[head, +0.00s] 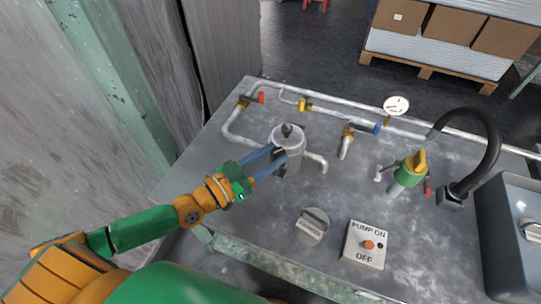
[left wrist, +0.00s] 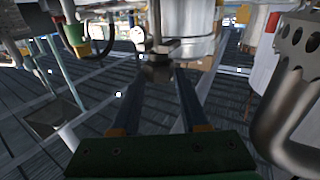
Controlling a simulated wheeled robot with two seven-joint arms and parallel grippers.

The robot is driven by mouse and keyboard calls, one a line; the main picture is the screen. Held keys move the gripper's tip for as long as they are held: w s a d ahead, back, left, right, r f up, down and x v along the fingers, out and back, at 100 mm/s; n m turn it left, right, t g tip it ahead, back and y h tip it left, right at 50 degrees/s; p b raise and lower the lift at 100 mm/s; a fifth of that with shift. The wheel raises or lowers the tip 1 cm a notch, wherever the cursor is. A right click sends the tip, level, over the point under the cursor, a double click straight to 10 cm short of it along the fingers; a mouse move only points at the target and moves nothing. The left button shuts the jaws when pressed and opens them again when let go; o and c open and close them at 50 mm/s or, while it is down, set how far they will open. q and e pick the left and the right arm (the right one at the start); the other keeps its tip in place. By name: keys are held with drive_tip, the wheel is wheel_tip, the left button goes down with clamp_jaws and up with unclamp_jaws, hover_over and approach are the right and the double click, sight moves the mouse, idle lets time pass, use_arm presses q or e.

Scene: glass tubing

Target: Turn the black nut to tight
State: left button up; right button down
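A grey metal canister (head: 289,143) with a black knob (head: 287,129) on its lid stands on the grey bench. My left gripper (head: 277,160) reaches to its near left side, its two blue fingers apart. In the left wrist view a dark nut (left wrist: 157,69) sits on a thin upright rod in front of the canister (left wrist: 188,25). The nut is between or just beyond the tips of my left fingers (left wrist: 158,84). I cannot tell whether the fingers touch it. In the head view the fingers mostly hide the nut. My right gripper is not in view.
Pipes with several coloured valves and a gauge (head: 396,105) run along the back. A grey dial (head: 313,226), a pump switch box (head: 366,246), a green-and-yellow valve (head: 411,170), a black curved spout (head: 492,145) and a sink (head: 515,235) stand to the right.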

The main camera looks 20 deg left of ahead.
use_arm(q)
drive_tip(key=o, duration=0.3)
drive_tip(key=shift+p+v, duration=0.4)
drive_tip(key=shift+v, duration=3.15)
drive_tip(key=shift+o, duration=0.2)
